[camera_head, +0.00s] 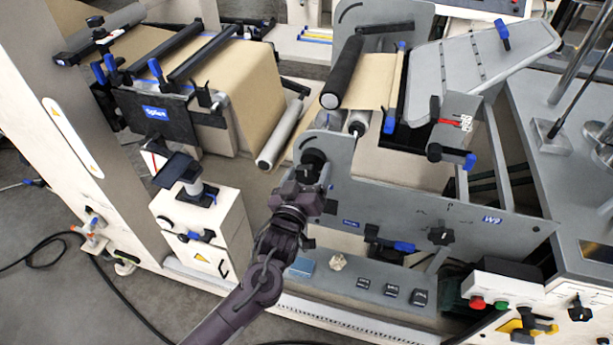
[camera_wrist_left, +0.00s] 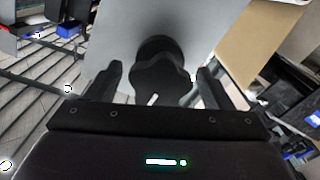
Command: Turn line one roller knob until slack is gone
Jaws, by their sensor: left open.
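The black lobed roller knob (camera_wrist_left: 160,78) sits on the grey side plate and shows in the left wrist view between my two fingers. In the head view a black round part of the knob (camera_head: 313,157) shows at the plate's left end, partly hidden by my gripper. My left gripper (camera_head: 310,174) is at the knob; in the left wrist view (camera_wrist_left: 160,73) its fingers stand apart on either side, with a gap to the knob visible. The brown kraft web (camera_head: 250,85) runs over rollers at the left and over the line at the centre (camera_head: 370,80). My right gripper is out of view.
The grey side plate (camera_head: 430,203) stretches right from the knob. Below it, a ledge holds a blue block (camera_head: 302,266), a crumpled beige piece (camera_head: 338,262) and several black blocks. A control box with red and green buttons (camera_head: 500,290) stands at lower right.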

